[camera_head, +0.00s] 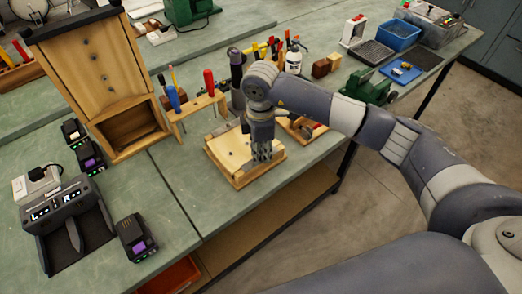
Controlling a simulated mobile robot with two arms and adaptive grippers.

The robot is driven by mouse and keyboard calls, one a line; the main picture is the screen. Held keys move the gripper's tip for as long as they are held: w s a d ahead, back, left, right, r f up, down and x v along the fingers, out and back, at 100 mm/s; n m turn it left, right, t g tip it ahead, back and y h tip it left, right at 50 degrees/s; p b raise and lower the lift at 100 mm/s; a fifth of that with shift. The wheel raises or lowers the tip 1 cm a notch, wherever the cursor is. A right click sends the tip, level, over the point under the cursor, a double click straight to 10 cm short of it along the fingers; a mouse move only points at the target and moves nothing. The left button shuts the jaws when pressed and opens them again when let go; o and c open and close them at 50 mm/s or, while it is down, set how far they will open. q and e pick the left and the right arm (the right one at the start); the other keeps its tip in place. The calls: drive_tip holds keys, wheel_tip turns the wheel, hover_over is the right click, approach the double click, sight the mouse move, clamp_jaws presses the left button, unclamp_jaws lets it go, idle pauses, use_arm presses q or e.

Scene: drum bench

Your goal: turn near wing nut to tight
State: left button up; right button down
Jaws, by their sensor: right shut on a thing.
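My right gripper (262,156) points straight down over a light wooden block (225,150) near the front edge of the green bench. Its fingers are shut at the block's right part. The near wing nut is hidden between and behind the fingertips, so its angle cannot be seen. The far wing nut cannot be made out. My left gripper is not in view.
A wooden rack (197,104) with screwdrivers stands behind the block. A small wooden tray (306,132) lies close to its right. Bare bench lies left of the block.

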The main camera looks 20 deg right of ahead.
idle(0.9)
drive_tip(key=c, duration=1.7)
unclamp_jaws()
drive_tip(key=shift+a, duration=0.1)
drive_tip(key=shift+o, duration=0.2)
wheel_tip(320, 180, up, 12)
